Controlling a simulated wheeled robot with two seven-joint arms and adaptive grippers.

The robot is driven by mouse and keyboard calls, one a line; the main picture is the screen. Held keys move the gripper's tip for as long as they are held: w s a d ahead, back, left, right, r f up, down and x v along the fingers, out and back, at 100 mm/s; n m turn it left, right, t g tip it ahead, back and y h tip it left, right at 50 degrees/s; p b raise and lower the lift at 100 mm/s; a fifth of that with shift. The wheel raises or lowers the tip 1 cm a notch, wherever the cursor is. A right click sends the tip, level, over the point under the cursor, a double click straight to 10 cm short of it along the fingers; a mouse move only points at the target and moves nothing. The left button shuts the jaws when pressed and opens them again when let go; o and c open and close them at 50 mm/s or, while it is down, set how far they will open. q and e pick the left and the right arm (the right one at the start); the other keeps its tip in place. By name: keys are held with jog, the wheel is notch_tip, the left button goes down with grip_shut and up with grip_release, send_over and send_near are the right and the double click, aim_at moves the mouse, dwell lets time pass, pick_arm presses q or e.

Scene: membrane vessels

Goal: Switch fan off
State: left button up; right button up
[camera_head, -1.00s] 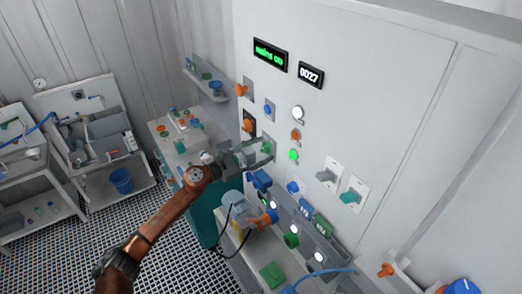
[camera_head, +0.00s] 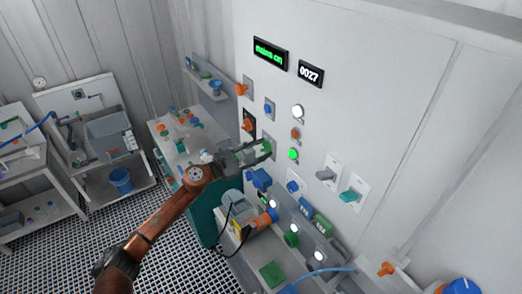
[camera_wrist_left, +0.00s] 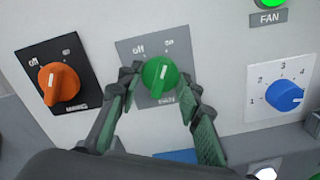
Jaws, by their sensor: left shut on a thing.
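The green fan knob (camera_wrist_left: 160,76) sits on a grey plate marked off at left and on at right. Its white mark points up and slightly right. My left gripper (camera_head: 264,151) reaches the panel from the left in the head view. In the left wrist view its fingers (camera_wrist_left: 161,86) stand on both sides of the green knob and are shut on it. In the head view the fingers partly hide the knob. A round green lamp (camera_wrist_left: 269,3) labelled FAN is lit; it also shows in the head view (camera_head: 293,154). My right gripper is not in view.
An orange knob (camera_wrist_left: 59,83) on a black plate is close left of the fan knob. A blue numbered dial (camera_wrist_left: 284,95) is to the right. A ledge with a motor-like unit (camera_head: 240,208) lies below. The display (camera_head: 270,54) reads mains on.

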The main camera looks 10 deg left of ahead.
pick_arm(q)
jog(key=n, duration=0.2)
jog(key=shift+n, duration=0.3)
jog(key=n, duration=0.2)
jog(key=shift+n, duration=0.3)
jog(key=n+p, duration=0.1)
jog(key=n, duration=0.3)
jog(key=shift+r+n, duration=0.1)
jog(key=shift+n, duration=1)
jog(key=o, duration=1.2)
jog(key=shift+c, duration=0.2)
